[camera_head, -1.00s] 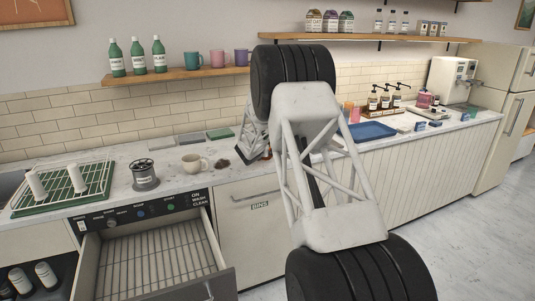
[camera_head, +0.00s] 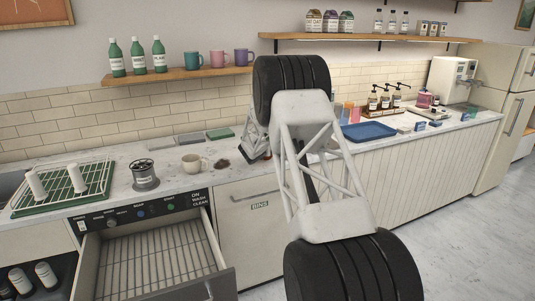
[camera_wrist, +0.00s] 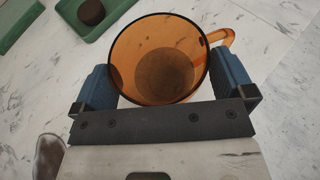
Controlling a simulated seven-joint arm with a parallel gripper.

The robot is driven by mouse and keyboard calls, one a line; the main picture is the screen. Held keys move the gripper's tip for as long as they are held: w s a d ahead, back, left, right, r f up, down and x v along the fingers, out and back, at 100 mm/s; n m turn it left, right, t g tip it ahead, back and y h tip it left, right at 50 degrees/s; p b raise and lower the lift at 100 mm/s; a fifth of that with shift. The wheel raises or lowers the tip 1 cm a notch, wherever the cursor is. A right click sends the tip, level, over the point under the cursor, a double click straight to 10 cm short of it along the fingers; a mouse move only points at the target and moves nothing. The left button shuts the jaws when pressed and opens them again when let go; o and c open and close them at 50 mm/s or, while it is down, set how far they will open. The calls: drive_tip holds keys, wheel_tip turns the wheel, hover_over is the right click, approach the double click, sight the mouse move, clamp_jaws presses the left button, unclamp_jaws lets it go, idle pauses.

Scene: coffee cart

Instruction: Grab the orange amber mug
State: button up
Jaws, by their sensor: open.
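The orange amber mug (camera_wrist: 158,60) is see-through and fills the middle of the wrist view. I look down into its open mouth, and its handle (camera_wrist: 220,37) points to the right. My gripper (camera_wrist: 164,78) is open, with one blue finger on the left of the mug and one on the right. The mug's body lies between the fingers. I cannot tell whether either finger touches it.
In the wrist view, a green tray (camera_wrist: 84,42) with a dark brown puck (camera_wrist: 92,12) lies at upper left. In the head view, a cream mug (camera_head: 193,163) and a dark canister (camera_head: 144,176) stand on the counter. An open drawer (camera_head: 155,262) juts out below.

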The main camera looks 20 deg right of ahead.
drive_tip(key=shift+c, duration=0.5)
drive_tip(key=c, duration=0.6)
drive_tip(key=shift+o, duration=0.2)
drive_tip(key=shift+r, duration=0.1)
drive_tip(key=shift+r, duration=1.7)
drive_tip(key=s+a, duration=0.2)
drive_tip(key=s, duration=0.5)
drive_tip(key=s+a+r, duration=0.1)
drive_tip(key=s+a, duration=0.1)
drive_tip(key=s, duration=0.6)
drive_tip(key=shift+s+a+r, duration=0.15)
drive_tip(key=shift+r, duration=0.1)
